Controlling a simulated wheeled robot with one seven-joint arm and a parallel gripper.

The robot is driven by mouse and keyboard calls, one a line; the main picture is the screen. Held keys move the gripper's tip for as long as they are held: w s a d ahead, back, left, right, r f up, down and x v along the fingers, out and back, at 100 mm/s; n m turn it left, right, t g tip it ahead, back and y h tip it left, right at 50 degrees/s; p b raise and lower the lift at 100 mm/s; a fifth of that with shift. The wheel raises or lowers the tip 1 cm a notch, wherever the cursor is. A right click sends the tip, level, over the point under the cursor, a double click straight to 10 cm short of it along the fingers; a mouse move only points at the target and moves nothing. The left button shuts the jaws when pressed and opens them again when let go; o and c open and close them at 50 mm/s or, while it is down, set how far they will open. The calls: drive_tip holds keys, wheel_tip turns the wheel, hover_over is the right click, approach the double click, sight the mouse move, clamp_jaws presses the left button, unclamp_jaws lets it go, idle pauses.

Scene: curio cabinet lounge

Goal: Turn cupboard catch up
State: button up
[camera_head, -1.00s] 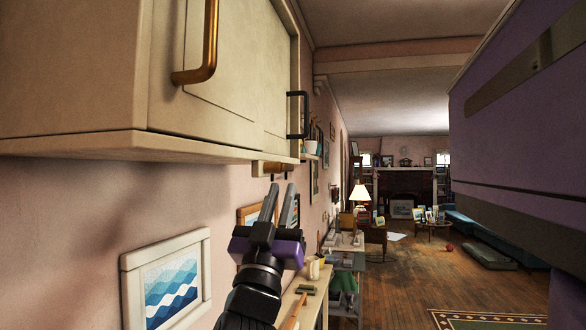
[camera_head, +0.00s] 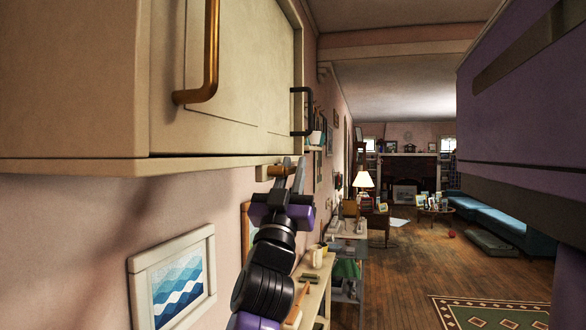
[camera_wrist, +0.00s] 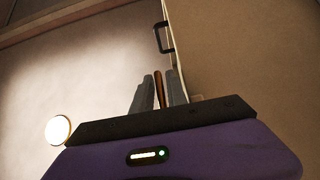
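The cupboard (camera_head: 90,80) hangs high on the left wall, its door closed. The catch is a small brown wooden piece (camera_head: 272,171) under the cupboard's lower edge, beside a pale block. My gripper (camera_head: 293,168) points up at it from below, its fingertips at the catch's height. In the wrist view, a narrow brown bar (camera_wrist: 158,90), which looks like the catch, shows between my two grey fingers (camera_wrist: 159,88). The fingers look apart, with the bar close to both. I cannot tell whether they touch it. The head view hides part of the catch behind a finger.
A brass handle (camera_head: 203,60) and a black handle (camera_head: 302,112) stick out from the cupboard. A framed wave picture (camera_head: 172,278) hangs below it. A cluttered side table (camera_head: 312,285) stands beneath my arm. Open wooden floor (camera_head: 400,270) lies to the right.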

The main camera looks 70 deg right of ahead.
clamp_jaws()
idle(1.3)
